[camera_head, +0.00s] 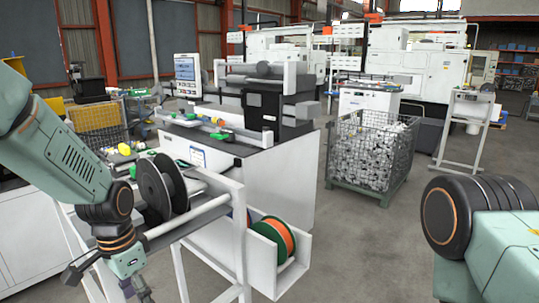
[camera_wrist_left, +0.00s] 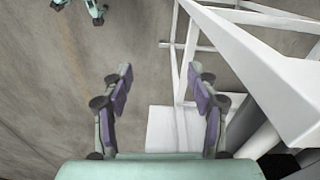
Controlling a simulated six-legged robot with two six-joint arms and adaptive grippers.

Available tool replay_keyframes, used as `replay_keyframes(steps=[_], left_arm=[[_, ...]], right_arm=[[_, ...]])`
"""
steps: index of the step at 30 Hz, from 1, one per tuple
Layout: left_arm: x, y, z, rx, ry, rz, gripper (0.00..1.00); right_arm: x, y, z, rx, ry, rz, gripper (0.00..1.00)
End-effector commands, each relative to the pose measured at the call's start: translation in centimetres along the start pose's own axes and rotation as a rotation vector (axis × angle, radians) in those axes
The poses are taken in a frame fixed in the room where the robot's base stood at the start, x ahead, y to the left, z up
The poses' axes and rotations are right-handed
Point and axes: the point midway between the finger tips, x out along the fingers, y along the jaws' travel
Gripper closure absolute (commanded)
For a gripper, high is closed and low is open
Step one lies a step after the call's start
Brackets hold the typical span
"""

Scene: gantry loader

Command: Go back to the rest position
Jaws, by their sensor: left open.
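My left arm comes in from the left in the head view, and its gripper (camera_head: 138,291) hangs low at the bottom edge, partly cut off, in front of the white stand. In the left wrist view the left gripper (camera_wrist_left: 160,88) is open, its two purple-padded fingers apart with nothing between them. Bare floor and part of a white frame show beyond the fingers. Of my right arm, only dark and green links show at the right edge of the head view; its gripper is out of frame.
The white stand (camera_head: 213,217) bears a black spool (camera_head: 153,188) close to my left arm. An orange-wound spool (camera_head: 271,240) sits in a white holder. A wire-mesh crate (camera_head: 372,148) stands further back. The grey floor (camera_head: 360,250) between my arms is clear.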

Motion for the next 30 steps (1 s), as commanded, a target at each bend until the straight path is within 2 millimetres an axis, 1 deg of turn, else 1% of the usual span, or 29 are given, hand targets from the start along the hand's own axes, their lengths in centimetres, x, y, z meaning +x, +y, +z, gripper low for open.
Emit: replay_keyframes(steps=[1,2,3,5,6,8,9,11,12,15,18,21,24,25,26,30], left_arm=[[3.3,1.5,1.2,-0.039,-0.014,0.014,0.4],[4.9,2.3,1.9,-0.065,-0.013,0.015,0.4],[7.0,3.3,2.8,-0.103,-0.012,0.018,0.4],[9.9,5.0,4.3,-0.161,-0.011,0.021,0.4],[11.6,6.2,5.5,-0.199,-0.011,0.022,0.4],[14.0,7.9,7.3,-0.257,-0.011,0.022,0.4],[15.4,9.2,8.7,-0.296,-0.013,0.022,0.4],[17.2,11.0,10.8,-0.355,-0.014,0.02,0.4],[18.1,12.2,12.2,-0.392,-0.016,0.018,0.4],[19.8,14.8,15.5,-0.479,-0.018,0.008,0.4],[20.7,17.0,18.5,-0.553,-0.021,-0.002,0.4],[20.9,18.9,21.2,-0.618,-0.023,-0.014,0.4],[20.8,20.7,23.7,-0.676,-0.026,-0.026,0.4],[21.7,20.1,23.1,-0.675,-0.012,-0.03,0.4],[22.4,20.0,22.9,-0.673,-0.01,-0.03,0.4],[24.7,19.9,23.0,-0.671,-0.011,-0.029,0.4]], right_arm=[[0.0,0.0,0.0,0.0,0.0,0.0,0.6],[0.0,0.0,0.0,0.0,0.0,0.0,0.6],[0.0,0.0,0.0,0.0,0.0,0.0,0.6],[0.0,0.0,0.0,0.0,0.0,0.0,0.6],[0.0,0.0,0.0,0.0,0.0,0.0,0.6],[0.0,0.0,0.0,0.0,0.0,0.0,0.6],[0.0,0.0,0.0,0.0,0.0,0.0,0.6],[0.0,0.0,0.0,0.0,0.0,0.0,0.6],[0.0,0.0,0.0,0.0,0.0,0.0,0.6],[0.0,0.0,0.0,0.0,0.0,0.0,0.6],[0.0,0.0,0.0,0.0,0.0,0.0,0.6],[0.0,0.0,0.0,0.0,0.0,0.0,0.6],[0.0,0.0,0.0,0.0,0.0,0.0,0.6],[0.9,0.0,0.0,0.0,0.0,0.0,0.6],[1.5,0.0,0.0,0.0,0.001,0.0,0.6],[3.9,0.0,0.0,0.0,-0.001,0.0,0.6]])
